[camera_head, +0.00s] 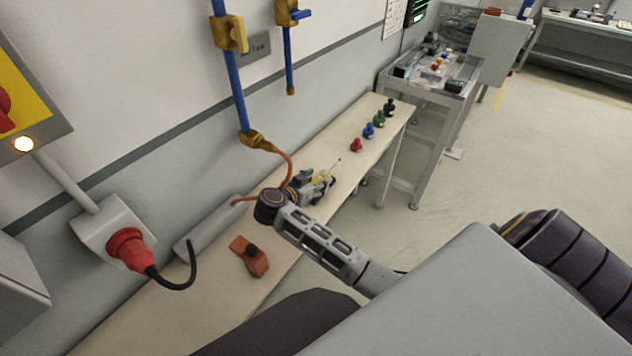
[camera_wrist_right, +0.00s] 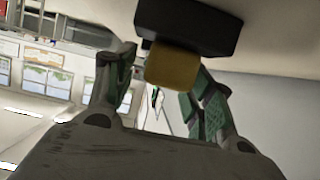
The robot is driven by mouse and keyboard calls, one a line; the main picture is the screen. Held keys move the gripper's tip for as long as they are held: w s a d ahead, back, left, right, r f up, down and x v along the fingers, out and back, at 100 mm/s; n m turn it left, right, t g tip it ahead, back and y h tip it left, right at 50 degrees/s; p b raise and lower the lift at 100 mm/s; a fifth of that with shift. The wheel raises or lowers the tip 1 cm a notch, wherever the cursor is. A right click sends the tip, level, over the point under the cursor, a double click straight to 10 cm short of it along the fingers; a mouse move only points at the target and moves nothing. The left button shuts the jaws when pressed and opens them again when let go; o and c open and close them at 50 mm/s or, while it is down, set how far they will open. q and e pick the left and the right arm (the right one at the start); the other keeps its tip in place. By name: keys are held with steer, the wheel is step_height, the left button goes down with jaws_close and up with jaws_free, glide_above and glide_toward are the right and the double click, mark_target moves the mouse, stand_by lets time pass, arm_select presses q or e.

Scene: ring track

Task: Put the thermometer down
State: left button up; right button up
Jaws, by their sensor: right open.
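My right gripper (camera_head: 326,183) is low over the pale bench, with its arm reaching in from the lower right. What looks like the thermometer, a small yellow piece with a thin stem (camera_head: 322,175), is at its fingers. In the right wrist view a yellow block with a black body (camera_wrist_right: 172,70) is between the two spread green-padded fingers of the right gripper (camera_wrist_right: 160,92). The fingers are open. Whether they touch the block, and whether it rests on the bench, I cannot tell. My left gripper is not in view.
The narrow bench (camera_head: 350,178) runs along the wall. An orange object with a black knob (camera_head: 248,256) lies on its near part. Red (camera_head: 356,145), blue, green and black small pieces stand at its far end. An orange hose (camera_head: 290,165) hangs close to my right gripper.

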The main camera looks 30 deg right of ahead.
steer(key=shift+r, duration=0.15)
steer(key=v, duration=1.2)
stand_by(0.4)
steer(key=shift+r, duration=0.1)
